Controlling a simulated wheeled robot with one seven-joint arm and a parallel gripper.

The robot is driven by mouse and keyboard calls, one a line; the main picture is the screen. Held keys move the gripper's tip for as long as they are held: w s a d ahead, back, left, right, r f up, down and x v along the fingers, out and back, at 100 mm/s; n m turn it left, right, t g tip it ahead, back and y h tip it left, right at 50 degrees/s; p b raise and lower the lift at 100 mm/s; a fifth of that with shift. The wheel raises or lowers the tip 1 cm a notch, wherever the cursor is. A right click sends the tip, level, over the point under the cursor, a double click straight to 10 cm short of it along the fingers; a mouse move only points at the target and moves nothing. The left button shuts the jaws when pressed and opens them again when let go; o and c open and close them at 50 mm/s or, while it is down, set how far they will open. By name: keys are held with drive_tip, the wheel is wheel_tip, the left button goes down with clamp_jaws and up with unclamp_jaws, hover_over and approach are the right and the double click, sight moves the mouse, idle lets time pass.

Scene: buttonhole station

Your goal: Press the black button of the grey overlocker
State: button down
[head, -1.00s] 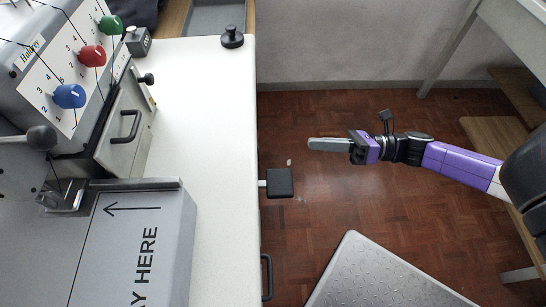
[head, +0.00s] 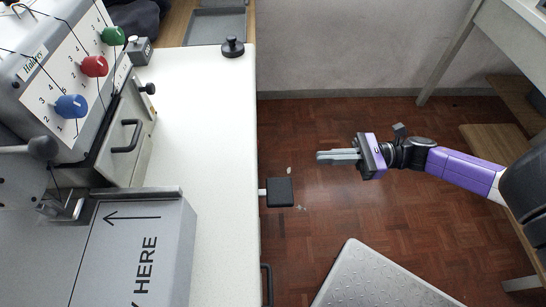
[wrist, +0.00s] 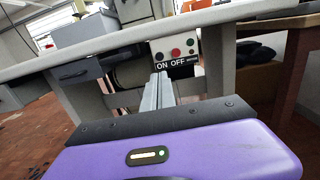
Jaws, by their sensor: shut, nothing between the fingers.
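The grey overlocker (head: 75,80) stands at the left of the head view, with blue, red and green dials on its white front panel. In the wrist view a switch box (wrist: 174,50) sits below the table edge. My gripper (head: 320,157) is shut and empty above the floor, right of the table, fingers pointing left. In the wrist view its fingers (wrist: 158,80) point towards the box, apart from it.
A black pad (head: 279,192) sticks out from the white table's (head: 215,130) right edge, near my fingertips. A black knob (head: 232,47) stands on the table's far corner. A ridged metal plate (head: 380,280) lies at the lower right. Open floor surrounds my gripper.

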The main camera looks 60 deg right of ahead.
drive_tip(key=f+x, duration=0.1)
drive_tip(key=x, duration=1.2)
drive_tip(key=shift+r, duration=0.55)
drive_tip(key=shift+w+a, duration=0.1)
drive_tip(key=shift+a, duration=0.05)
